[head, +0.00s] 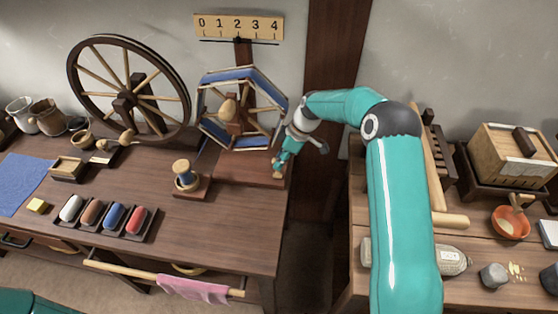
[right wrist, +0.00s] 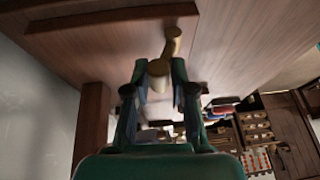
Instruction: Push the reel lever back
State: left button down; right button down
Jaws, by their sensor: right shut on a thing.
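The reel (head: 240,108), a six-sided wooden frame wound with blue yarn, stands on a wooden base (head: 240,168) at the right end of the left bench. The reel lever (head: 277,174) is a small wooden handle at the base's right end, mostly hidden by my right gripper (head: 282,163). In the right wrist view the gripper (right wrist: 159,76) is shut on the lever's pale rounded end (right wrist: 158,68). The lever's wooden arm (right wrist: 172,42) runs away from the fingers towards the base. My left gripper is not in view.
A spinning wheel (head: 129,90) stands left of the reel, and a blue spool (head: 184,175) stands in front. A tray of coloured rolls (head: 102,217) lies at the bench front. A numbered scale (head: 239,26) hangs above. The right bench holds a wooden box (head: 507,155).

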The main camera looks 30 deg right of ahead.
jog(key=shift+w+d+f+g, duration=0.1)
jog(key=shift+w+d+g, duration=0.15)
jog(key=shift+w+g, duration=0.1)
jog(key=c, duration=1)
grip_release()
jog(key=shift+f, duration=0.1)
jog(key=shift+o, duration=0.2)
jog(key=v, duration=1.2)
jog(key=shift+d, duration=0.25)
